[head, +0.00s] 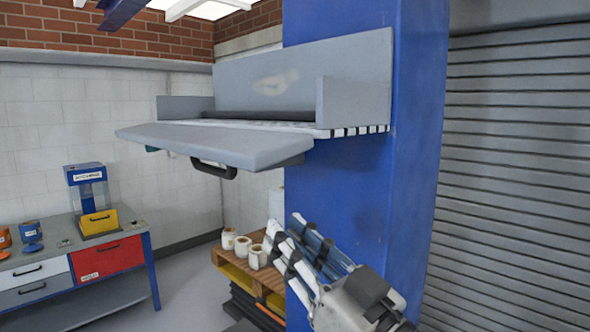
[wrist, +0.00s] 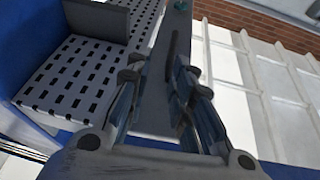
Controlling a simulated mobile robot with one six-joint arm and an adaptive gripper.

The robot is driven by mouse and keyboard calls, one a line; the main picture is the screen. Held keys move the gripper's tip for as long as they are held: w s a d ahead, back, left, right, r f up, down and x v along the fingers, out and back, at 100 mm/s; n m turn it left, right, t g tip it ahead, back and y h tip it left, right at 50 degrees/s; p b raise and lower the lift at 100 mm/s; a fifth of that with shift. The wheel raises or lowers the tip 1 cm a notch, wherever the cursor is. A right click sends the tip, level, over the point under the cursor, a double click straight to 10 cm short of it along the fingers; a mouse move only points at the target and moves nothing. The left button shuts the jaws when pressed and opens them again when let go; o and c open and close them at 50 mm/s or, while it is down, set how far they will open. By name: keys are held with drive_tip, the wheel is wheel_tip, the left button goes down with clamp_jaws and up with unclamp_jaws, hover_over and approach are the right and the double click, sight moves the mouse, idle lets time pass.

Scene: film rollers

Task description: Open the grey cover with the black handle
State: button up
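The grey cover (head: 205,142) is a flat panel that juts out from the front of the grey wall unit. It lies nearly level, tipped slightly down, and the unit's interior shows above it. Its black handle (head: 214,169) hangs beneath the front edge. My gripper (head: 284,236) is below and to the right of the cover, apart from the handle, with its fingers pointing up. In the wrist view my gripper (wrist: 155,68) has its fingers apart with nothing held between them. A grey panel (wrist: 155,118), seemingly the cover, shows behind them.
A blue column (head: 365,160) stands behind my arm, beside a grey slatted shutter (head: 515,180). A wooden pallet (head: 240,272) with white rolls stands below the unit. A workbench (head: 60,260) is at the left. The wrist view shows a slotted bed (wrist: 75,80).

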drive_tip(key=s+y, duration=0.1)
drive_tip(key=n+g, duration=0.1)
approach(217, 171)
drive_tip(key=shift+y, duration=0.4)
drive_tip(key=x, duration=0.7)
drive_tip(key=w+f+x, duration=0.1)
drive_tip(key=x, duration=0.3)
drive_tip(key=shift+w+d+f+p, duration=0.1)
drive_tip(key=shift+p, duration=0.3)
clamp_jaws()
